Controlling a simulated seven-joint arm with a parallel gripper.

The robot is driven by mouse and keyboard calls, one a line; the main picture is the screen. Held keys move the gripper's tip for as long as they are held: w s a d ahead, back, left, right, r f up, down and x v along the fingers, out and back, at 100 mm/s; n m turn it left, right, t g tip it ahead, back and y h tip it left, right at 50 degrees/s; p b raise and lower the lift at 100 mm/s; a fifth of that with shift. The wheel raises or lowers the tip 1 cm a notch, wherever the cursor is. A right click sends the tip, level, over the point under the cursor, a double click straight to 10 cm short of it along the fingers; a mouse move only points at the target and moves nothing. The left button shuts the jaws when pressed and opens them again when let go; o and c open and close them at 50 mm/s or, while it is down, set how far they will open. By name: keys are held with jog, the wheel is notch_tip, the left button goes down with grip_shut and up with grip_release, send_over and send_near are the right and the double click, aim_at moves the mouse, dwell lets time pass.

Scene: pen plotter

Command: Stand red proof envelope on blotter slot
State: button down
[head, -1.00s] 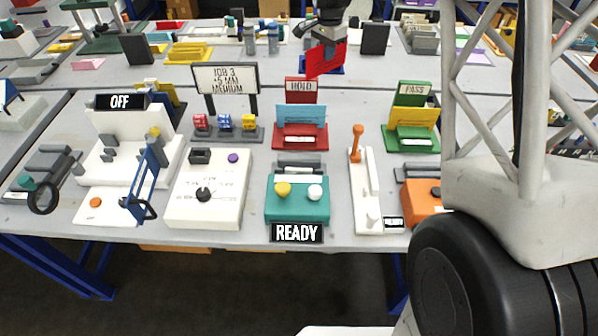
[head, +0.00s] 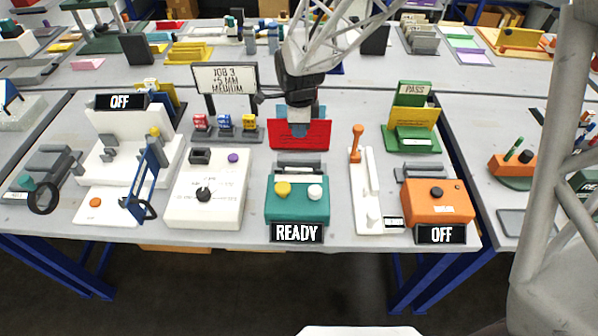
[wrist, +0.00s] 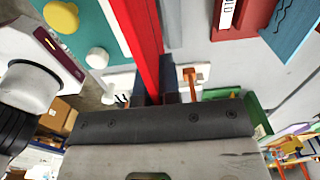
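The red proof envelope (head: 300,136) is in my gripper (head: 300,118), which is shut on its upper edge. The envelope hangs upright, broad face toward the head camera, above the bench behind the teal READY box. In the wrist view the envelope (wrist: 141,38) shows nearly edge-on between the fingers (wrist: 162,88). A low grey slotted piece (head: 301,166) lies behind the teal box, in front of and below the envelope; it may be the blotter slot, but no label shows. The red HOLD stand is mostly hidden behind my gripper and the envelope; it shows in the wrist view (wrist: 236,18).
The teal READY box (head: 297,203) has yellow and white knobs. An orange upright lever (head: 356,143) stands to the right, and a white dial box (head: 208,190) to the left. A green PASS stand (head: 412,139) holds a yellow envelope. A blue envelope (wrist: 294,25) is by the HOLD stand.

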jog(key=shift+s, duration=0.2)
send_over(299, 157)
jog(key=s, duration=0.2)
notch_tip(299, 157, down, 6)
jog(key=shift+f, duration=0.15)
dwell(0.4)
jog(key=shift+f, duration=1.9)
jog(key=shift+f, duration=0.1)
jog(key=c, duration=1.3)
grip_release()
